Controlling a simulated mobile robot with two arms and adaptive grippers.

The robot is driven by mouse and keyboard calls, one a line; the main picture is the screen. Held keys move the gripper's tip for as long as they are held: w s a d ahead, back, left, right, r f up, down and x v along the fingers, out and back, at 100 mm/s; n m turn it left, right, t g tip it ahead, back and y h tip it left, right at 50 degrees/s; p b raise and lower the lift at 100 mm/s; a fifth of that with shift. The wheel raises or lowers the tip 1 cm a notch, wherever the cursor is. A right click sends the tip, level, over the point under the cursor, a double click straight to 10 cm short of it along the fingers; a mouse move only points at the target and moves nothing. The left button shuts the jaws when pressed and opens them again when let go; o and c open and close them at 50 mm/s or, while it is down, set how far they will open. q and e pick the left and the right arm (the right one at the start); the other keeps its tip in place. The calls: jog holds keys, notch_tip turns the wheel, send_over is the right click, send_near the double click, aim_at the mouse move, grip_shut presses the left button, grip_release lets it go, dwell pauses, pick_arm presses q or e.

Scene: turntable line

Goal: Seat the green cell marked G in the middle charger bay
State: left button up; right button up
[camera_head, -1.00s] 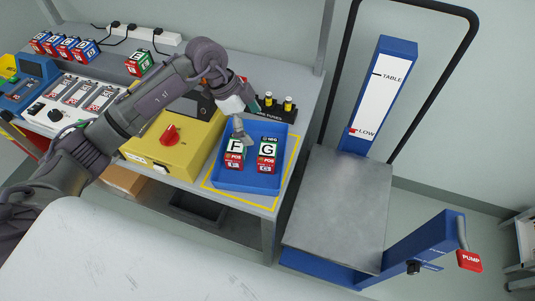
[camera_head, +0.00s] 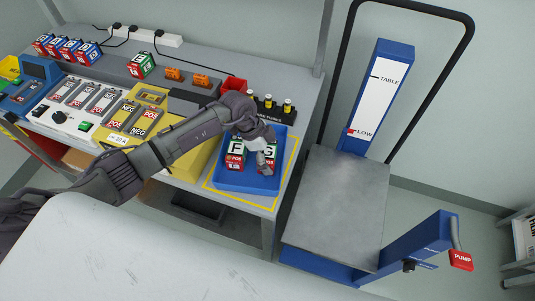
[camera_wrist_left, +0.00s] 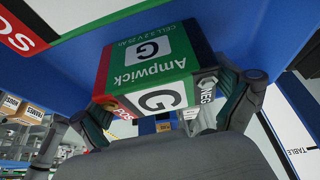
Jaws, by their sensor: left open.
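The green cell marked G (camera_head: 270,151) stands in the blue tray (camera_head: 248,184), partly hidden by my left gripper (camera_head: 263,160) in the head view. In the left wrist view the cell (camera_wrist_left: 150,62) shows its G faces and lies between the two fingers of my open left gripper (camera_wrist_left: 165,108). I cannot tell whether the fingers touch it. A cell marked F (camera_head: 236,149) stands just left of it in the tray. A white charger panel with three bays (camera_head: 85,96) is at the left of the bench. My right gripper is not in view.
A yellow box with POS and NEG slots (camera_head: 133,118) stands between charger and tray, under my left arm. Fuses (camera_head: 287,106) and a red bin (camera_head: 233,86) are behind the tray. Several cells (camera_head: 68,47) line the back. A lift cart (camera_head: 340,205) is at the right.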

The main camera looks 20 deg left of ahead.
pick_arm(q)
jog(key=shift+d+f, duration=0.1)
jog(key=shift+f, duration=0.15)
jog(key=c, duration=1.3)
jog(key=shift+r, duration=0.15)
jog(key=shift+c, duration=0.2)
jog(key=shift+r, duration=0.1)
